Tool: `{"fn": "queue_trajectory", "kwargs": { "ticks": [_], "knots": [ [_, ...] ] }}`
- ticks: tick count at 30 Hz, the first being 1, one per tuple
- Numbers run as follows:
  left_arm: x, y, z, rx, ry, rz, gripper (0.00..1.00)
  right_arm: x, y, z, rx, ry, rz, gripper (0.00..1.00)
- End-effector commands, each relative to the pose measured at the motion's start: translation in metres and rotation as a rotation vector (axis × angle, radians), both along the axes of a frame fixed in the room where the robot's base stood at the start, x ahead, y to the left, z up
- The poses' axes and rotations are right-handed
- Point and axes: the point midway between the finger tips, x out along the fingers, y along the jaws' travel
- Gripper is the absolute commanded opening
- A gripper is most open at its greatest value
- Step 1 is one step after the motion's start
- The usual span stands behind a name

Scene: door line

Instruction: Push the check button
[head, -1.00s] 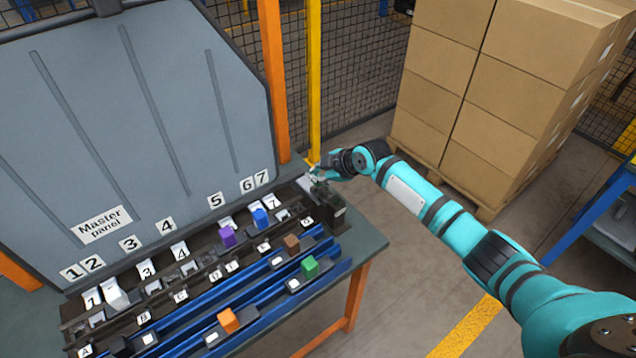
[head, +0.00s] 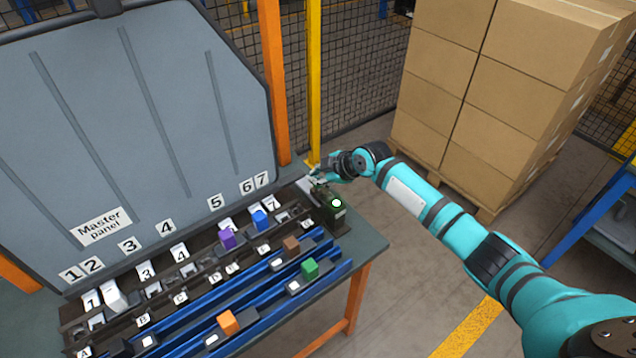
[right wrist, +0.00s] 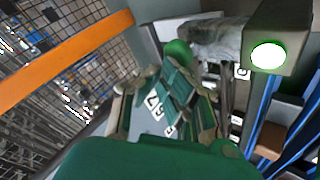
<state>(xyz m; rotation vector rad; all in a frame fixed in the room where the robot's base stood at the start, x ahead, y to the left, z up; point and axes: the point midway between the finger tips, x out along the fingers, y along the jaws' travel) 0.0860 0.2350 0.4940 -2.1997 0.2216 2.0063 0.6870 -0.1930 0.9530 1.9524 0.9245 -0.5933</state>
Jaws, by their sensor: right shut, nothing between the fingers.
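A dark box (head: 326,198) stands at the right end of the console. A round lamp (head: 336,203) on it glows white with a green rim; it also shows lit in the right wrist view (right wrist: 268,55). A green rounded cap (right wrist: 178,52), which looks like the check button, sits just beyond my right fingertips in that view. My right gripper (head: 316,176) is shut and empty at the back of the box; its fingers fill the middle of the wrist view (right wrist: 172,88). I cannot tell whether they touch the cap. My left gripper is not in view.
Colored blocks, including purple (head: 227,238), blue (head: 260,220), green (head: 309,267) and orange (head: 228,321), sit along the console. The grey master panel (head: 120,130) rises behind. An orange post (head: 271,80) and a yellow post (head: 314,80) stand near the gripper. Stacked cartons (head: 490,90) stand behind my arm.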

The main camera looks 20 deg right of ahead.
Motion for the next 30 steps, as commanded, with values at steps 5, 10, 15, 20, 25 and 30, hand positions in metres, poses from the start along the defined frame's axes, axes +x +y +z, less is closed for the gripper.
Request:
{"fn": "queue_trajectory", "kwargs": {
  "ticks": [5,10,15,20,25,30],
  "knots": [
    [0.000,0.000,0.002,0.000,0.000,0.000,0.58,-0.001,0.000,0.002,-0.001,0.002,0.000,0.00],
    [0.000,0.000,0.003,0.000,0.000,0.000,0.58,0.000,-0.001,0.003,-0.002,0.002,-0.001,0.00],
    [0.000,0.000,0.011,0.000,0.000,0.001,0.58,0.000,-0.001,0.013,-0.001,0.000,-0.001,0.00],
    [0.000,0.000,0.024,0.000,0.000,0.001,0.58,0.000,-0.001,0.031,-0.001,-0.001,-0.001,0.00],
    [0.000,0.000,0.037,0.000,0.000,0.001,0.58,0.001,-0.001,0.048,-0.001,-0.002,0.000,0.00],
    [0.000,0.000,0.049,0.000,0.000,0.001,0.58,0.001,0.000,0.064,-0.001,-0.002,0.000,0.00]
  ]
}}
